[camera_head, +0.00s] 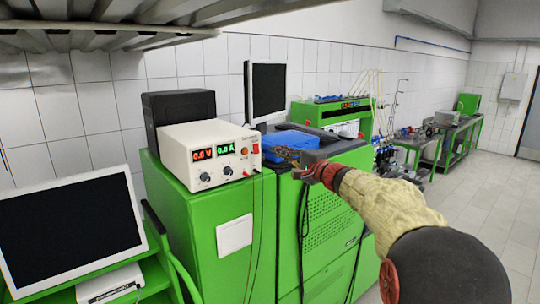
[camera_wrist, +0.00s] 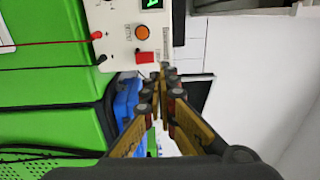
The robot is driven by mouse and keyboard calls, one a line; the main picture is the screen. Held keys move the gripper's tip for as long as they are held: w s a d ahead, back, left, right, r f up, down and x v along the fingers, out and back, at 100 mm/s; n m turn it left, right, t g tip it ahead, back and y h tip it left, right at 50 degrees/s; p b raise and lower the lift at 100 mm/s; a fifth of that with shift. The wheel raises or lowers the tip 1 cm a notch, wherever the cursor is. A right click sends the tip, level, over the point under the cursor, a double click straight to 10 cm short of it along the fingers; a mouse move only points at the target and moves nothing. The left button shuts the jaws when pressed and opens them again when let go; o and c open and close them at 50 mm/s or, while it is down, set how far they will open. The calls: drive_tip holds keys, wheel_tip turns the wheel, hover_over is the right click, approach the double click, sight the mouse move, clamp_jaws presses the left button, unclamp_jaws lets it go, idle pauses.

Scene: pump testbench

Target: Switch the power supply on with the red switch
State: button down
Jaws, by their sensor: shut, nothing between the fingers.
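The white power supply (camera_head: 208,158) stands on the green cabinet, its front facing the room. Its displays are lit in red and green and seem to read 0.0 V and 0.0 A. In the wrist view, its panel (camera_wrist: 118,47) appears turned sideways. The red switch (camera_wrist: 145,57) sits at a corner of the panel, beside an orange round button (camera_wrist: 142,32). My gripper (camera_head: 282,152) is shut and empty, just right of the supply's front in the head view. In the wrist view, the gripper's fingertips (camera_wrist: 168,76) are close to the red switch, apparently not touching it.
Red and black leads plug into the panel. A blue case (camera_head: 291,139) lies behind my gripper, and a dark monitor (camera_head: 265,92) stands behind it. A black box (camera_head: 178,105) is behind the supply. The floor at right (camera_head: 490,200) is clear.

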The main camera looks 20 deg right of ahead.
drive_tip(key=shift+s+d+r, duration=0.15)
drive_tip(key=shift+s, duration=0.45)
drive_tip(key=shift+s+d+r, duration=0.1)
drive_tip(key=shift+s+r, duration=0.05)
drive_tip(key=shift+s, duration=0.45)
drive_tip(key=shift+s+d+r, duration=0.15)
drive_tip(key=shift+s, duration=0.45)
drive_tip(key=shift+s+r, duration=0.1)
drive_tip(key=shift+s, duration=0.05)
drive_tip(key=s+a+f+n+g+b, duration=0.15)
drive_tip(key=s+a+f+g, duration=0.35)
drive_tip(key=f, duration=0.6)
drive_tip(key=s+a+f+n+g+b, duration=0.1)
drive_tip(key=s+a+f+n+g, duration=0.15)
drive_tip(key=s+a+f, duration=0.55)
drive_tip(key=s+a+f+n+g+h+b, duration=0.2)
drive_tip(key=s+f+n+b, duration=0.3)
drive_tip(key=s+f, duration=0.7)
drive_tip(key=s+a+f+n+g+h+b, duration=0.2)
drive_tip(key=s+a+f+n+b, duration=0.3)
drive_tip(key=s, duration=1.3)
wheel_tip(320, 180, down, 8)
drive_tip(key=n+g+b, duration=0.1)
drive_tip(key=b, duration=0.3)
drive_tip(key=shift+r+h+b, duration=0.15)
drive_tip(key=shift+h+b, duration=0.25)
